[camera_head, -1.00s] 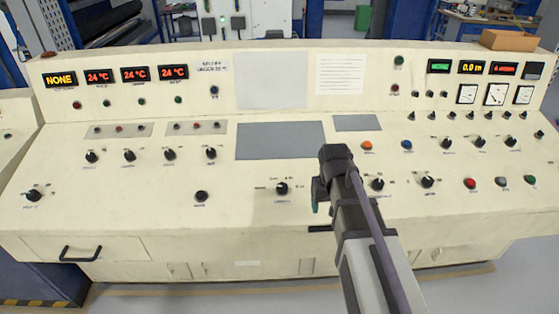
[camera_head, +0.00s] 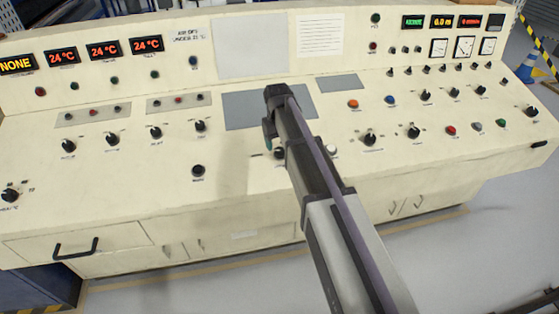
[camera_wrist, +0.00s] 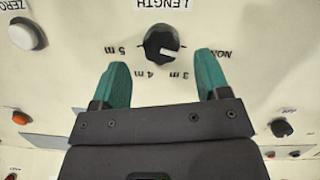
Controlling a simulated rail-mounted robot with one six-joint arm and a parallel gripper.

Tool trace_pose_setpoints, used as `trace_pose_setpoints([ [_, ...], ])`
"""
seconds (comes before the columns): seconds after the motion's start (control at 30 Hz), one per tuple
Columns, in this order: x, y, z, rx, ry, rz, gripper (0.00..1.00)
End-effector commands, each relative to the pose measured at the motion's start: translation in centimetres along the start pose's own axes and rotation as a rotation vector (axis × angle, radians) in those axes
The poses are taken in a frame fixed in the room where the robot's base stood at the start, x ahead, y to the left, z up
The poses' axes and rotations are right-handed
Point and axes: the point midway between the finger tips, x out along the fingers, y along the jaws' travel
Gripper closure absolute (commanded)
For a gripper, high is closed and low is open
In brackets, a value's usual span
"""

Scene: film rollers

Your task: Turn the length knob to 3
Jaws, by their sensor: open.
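The length knob (camera_wrist: 162,42) is black and round, with a white pointer mark. In the wrist view its mark points right, toward the partly cut-off "NONE" label and away from the "3 m" label. The labels appear upside down. My gripper (camera_wrist: 163,76) is open, its two teal fingers apart on the near side of the knob, with nothing between them. In the head view the knob (camera_head: 279,153) sits beside my arm, partly hidden by it. My gripper (camera_head: 268,142) hangs just left of it, with one teal fingertip showing. The display (camera_head: 17,64) reads "NONE".
A white zero button (camera_wrist: 27,35) sits to the left of the knob in the wrist view. Another black knob (camera_head: 198,170) lies left of my arm in the head view. Grey plates and several more knobs cover the console.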

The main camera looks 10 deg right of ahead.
Motion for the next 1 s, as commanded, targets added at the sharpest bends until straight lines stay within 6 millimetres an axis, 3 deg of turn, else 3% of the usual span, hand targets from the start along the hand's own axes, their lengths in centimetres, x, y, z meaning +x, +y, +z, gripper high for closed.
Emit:
trace_pose_setpoints([
  [0.03, 2.5, -0.1, 0.0, 0.0, 0.0, 0.0, 0.31],
  [0.13, 4.0, 0.0, 0.0, 0.0, 0.0, 0.0, 0.31],
  [0.47, 4.0, 0.0, 0.0, 0.0, 0.0, 0.0, 0.31],
  [1.0, 4.1, 0.0, 0.0, 0.0, 0.0, 0.0, 0.8],
])
